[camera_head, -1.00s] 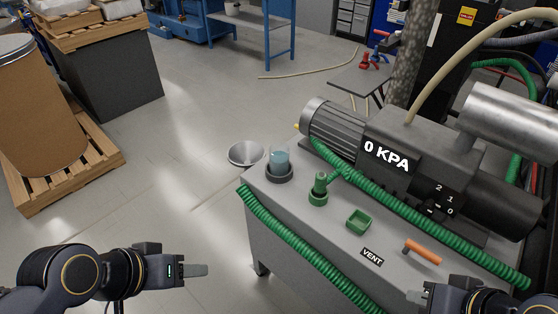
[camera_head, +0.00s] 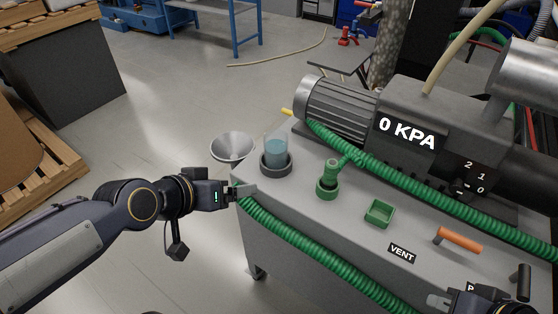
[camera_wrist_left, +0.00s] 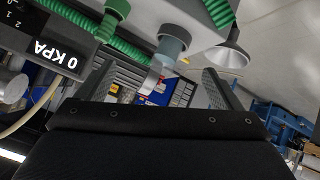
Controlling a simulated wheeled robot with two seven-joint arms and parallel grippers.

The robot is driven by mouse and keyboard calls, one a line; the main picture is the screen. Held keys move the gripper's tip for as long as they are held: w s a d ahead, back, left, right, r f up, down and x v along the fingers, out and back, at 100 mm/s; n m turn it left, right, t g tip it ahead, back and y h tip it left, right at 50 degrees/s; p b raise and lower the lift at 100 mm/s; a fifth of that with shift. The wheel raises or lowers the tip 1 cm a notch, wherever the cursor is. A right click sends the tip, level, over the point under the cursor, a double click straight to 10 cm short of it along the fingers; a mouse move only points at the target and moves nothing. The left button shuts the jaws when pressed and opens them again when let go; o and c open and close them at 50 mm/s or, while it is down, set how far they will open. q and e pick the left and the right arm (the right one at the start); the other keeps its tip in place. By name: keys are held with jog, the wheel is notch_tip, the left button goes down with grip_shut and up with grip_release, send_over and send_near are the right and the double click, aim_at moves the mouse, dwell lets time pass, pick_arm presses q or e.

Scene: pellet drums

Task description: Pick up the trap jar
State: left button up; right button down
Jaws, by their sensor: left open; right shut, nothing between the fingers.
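The trap jar (camera_head: 275,152) is a clear jar with blue liquid. It stands upright in a dark round holder (camera_head: 276,168) at the back left corner of the pump cart top. In the left wrist view the jar (camera_wrist_left: 169,50) shows upside down, ahead and between the directions of the two fingers. My left gripper (camera_head: 245,190) is open and empty at the cart's left edge, nearer to me than the jar and apart from it. My right gripper (camera_head: 438,300) is shut and empty at the bottom right, partly cut off by the frame.
A green fitting (camera_head: 328,180) in a green ring and a green tray (camera_head: 379,213) stand right of the jar. Green hoses (camera_head: 300,243) cross the cart. The pump (camera_head: 345,108) reads 0 KPA. A metal funnel (camera_head: 231,147) shows left of the jar. An orange handle (camera_head: 460,240) lies near the right gripper.

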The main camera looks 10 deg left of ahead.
aim_at(275, 154)
pick_arm(q)
jog(key=w+d+f+t+b, duration=0.1)
jog(key=w+f+t+b, duration=0.1)
jog(key=w+f+b, duration=0.2)
jog(key=w+d+f+m+t+y+b, duration=0.1)
jog(key=w+f+t+b, duration=0.2)
jog(key=w+b, duration=0.4)
jog(key=w+f+m+t+b, duration=0.1)
jog(key=w+f+t+b, duration=0.1)
jog(key=w+f+b, duration=0.3)
jog(key=shift+w+d+f+t+b, duration=0.2)
jog(key=shift+d+f+t+b, duration=0.3)
jog(key=shift+b, duration=1.05)
jog(key=shift+w+y, duration=0.2)
jog(key=shift+y, duration=0.1)
jog(key=shift+w, duration=0.3)
jog(key=w, duration=0.4)
jog(key=w+b, duration=0.1)
jog(key=w, duration=0.2)
jog(key=shift+w+d, duration=0.1)
jog(key=shift+d, duration=0.25)
jog(key=shift+r, duration=0.1)
jog(key=c, duration=1.2)
